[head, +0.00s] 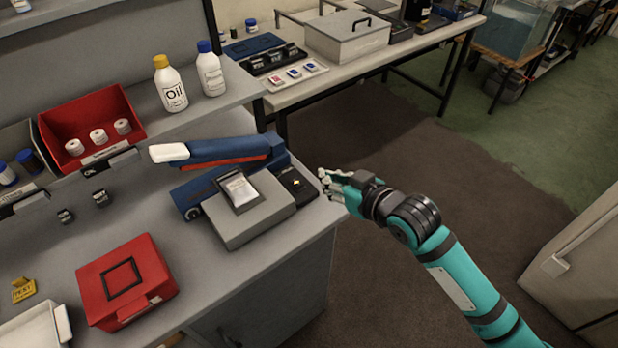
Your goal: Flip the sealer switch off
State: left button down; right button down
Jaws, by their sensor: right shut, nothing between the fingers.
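The sealer (225,152) stands on the grey workbench, a blue body with a raised arm ending in a white handle (168,153). A small black panel (297,184) with a yellowish knob or switch is at its right end; its on or off position is too small to tell. A grey block (250,217) with a small clear pouch (238,189) on it stands in front of the sealer. My right gripper (328,180) is shut and empty, just right of the black panel, by the bench's right edge. My left gripper is not in view.
A red case (126,280) lies at the front left of the bench. A red bin (92,128) with white-capped jars, an oil bottle (170,84) and a blue-capped bottle (210,69) stand behind. Open floor (420,150) lies right of the bench.

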jog(key=shift+a, duration=0.15)
jog(key=p, duration=0.2)
send_over(297, 183)
jog(key=d, duration=0.1)
jog(key=f, duration=0.4)
jog(key=shift+s+d, duration=0.2)
jog(key=shift+s, duration=0.2)
jog(key=f, duration=0.2)
jog(key=shift+s+d+f, duration=0.25)
jog(key=shift+s+f, duration=0.05)
jog(key=shift+f, duration=0.1)
jog(key=shift+s+d+f, duration=0.1)
jog(key=shift+f, duration=0.5)
